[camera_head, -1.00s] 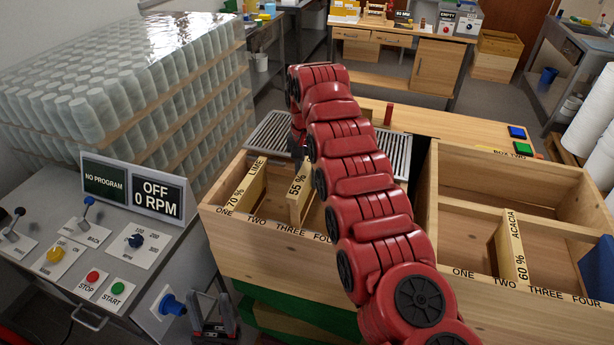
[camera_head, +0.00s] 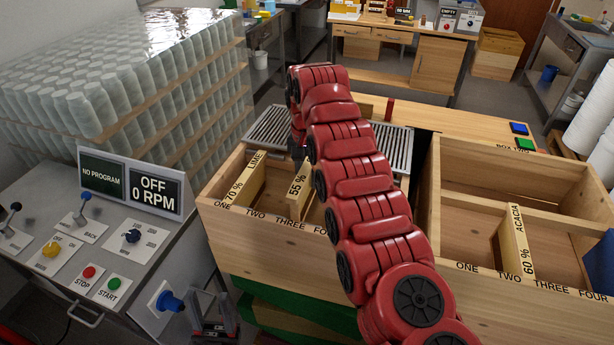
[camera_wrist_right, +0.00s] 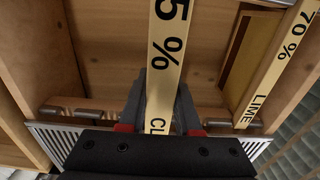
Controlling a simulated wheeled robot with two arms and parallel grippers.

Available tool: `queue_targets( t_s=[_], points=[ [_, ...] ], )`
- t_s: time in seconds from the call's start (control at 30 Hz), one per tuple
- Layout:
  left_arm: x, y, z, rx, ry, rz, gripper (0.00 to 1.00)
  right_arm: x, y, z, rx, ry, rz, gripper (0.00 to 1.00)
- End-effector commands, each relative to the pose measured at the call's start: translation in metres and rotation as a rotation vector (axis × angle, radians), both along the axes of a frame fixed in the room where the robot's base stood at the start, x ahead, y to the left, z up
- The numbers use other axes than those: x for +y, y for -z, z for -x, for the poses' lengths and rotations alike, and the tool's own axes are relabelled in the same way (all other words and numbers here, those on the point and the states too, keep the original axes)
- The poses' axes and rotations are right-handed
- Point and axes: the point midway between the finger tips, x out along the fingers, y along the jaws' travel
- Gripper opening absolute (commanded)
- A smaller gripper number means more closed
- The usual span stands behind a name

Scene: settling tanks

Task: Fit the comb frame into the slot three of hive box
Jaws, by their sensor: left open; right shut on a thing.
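The comb frame (camera_head: 297,200), a pale wooden bar marked 55 %, stands in the left hive box (camera_head: 265,245), its near end above the label THREE. My right gripper (camera_wrist_right: 160,112) is shut on this frame near its far end, with a finger on each side in the right wrist view. My red right arm hides part of the box and most of that gripper in the head view. How deep the frame sits I cannot tell. My left gripper (camera_head: 213,318) is open and empty, low in front of the box, by the control panel.
A 70 % LIME frame (camera_head: 240,185) stands at ONE in the same box. A second box (camera_head: 480,275) at right holds a 60 % ACACIA frame (camera_head: 513,245). The control panel (camera_head: 85,260) is at left, with stacked jars (camera_head: 120,90) behind it.

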Motion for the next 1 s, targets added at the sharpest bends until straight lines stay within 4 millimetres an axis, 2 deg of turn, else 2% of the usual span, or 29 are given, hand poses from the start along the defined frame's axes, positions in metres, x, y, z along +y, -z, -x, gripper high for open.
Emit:
queue_targets(
  t_s=[1.0],
  points=[
    [0.0,0.022,0.0,0.0,0.0,0.0,0.5,0.0,0.025,0.0,-0.001,0.0,-0.001,0.0]
  ],
)
